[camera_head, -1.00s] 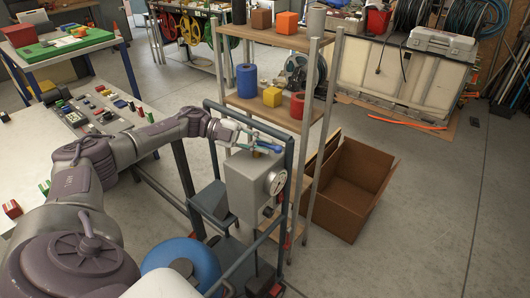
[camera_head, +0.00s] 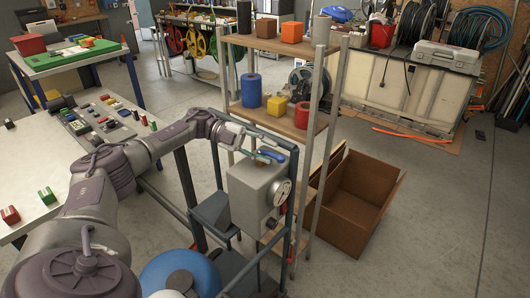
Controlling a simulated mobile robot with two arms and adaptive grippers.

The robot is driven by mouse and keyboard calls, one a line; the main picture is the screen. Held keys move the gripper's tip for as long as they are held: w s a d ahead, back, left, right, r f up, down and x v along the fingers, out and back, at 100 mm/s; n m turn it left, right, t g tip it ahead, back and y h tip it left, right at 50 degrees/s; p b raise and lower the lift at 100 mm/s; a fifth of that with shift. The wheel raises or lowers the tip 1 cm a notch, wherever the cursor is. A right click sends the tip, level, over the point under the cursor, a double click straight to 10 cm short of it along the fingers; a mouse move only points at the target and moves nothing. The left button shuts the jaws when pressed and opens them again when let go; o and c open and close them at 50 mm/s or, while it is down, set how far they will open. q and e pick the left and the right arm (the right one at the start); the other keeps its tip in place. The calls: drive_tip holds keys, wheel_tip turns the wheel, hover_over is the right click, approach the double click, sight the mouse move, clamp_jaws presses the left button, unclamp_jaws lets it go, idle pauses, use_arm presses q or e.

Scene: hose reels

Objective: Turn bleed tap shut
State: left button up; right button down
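A grey box (camera_head: 257,197) with a round white gauge (camera_head: 282,192) on its right side stands on a dark frame in front of the shelf. A small blue lever (camera_head: 271,154), which looks like the bleed tap's handle, is at the top of the box. My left arm reaches in from the left, and my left gripper (camera_head: 256,151) is at the lever, just above the box top. Its fingers are small and overlap the lever, so I cannot tell whether they grip it. The tap's body is mostly hidden. My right gripper is not in view.
A shelf unit (camera_head: 272,117) with coloured cylinders and blocks stands close behind the box. An open cardboard box (camera_head: 357,205) is on the floor to the right. A white table (camera_head: 75,180) with small parts is at left. A blue round tank (camera_head: 180,272) is below my arm.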

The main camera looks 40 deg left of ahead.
use_arm(q)
drive_tip(key=shift+f, duration=0.15)
drive_tip(key=shift+s+a, duration=0.1)
drive_tip(key=v, duration=1.1)
drive_tip(key=shift+a, duration=0.4)
drive_tip(key=shift+s, duration=0.15)
